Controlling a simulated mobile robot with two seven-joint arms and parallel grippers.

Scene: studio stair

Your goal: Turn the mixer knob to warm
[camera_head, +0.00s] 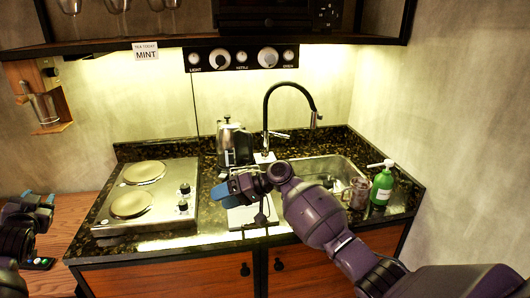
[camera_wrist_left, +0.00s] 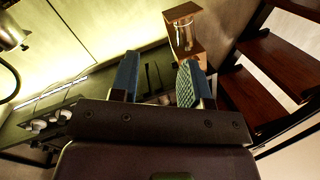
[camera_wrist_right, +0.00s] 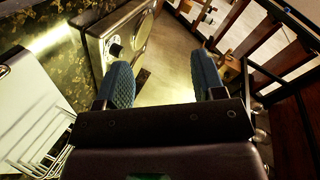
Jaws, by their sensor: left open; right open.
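The black faucet (camera_head: 272,98) with a side lever stands behind the sink. My right gripper (camera_head: 227,190) is open and empty above the counter, left of the sink, well below the panel. My left gripper (camera_head: 38,205) is open and empty at the far left, beside the stove.
A two-plate stove (camera_head: 165,218) with two black knobs is on the counter's left. A green soap bottle (camera_head: 382,186) and a cup (camera_head: 358,193) stand right of the sink (camera_head: 325,172). A MINT note (camera_head: 146,51) hangs above.

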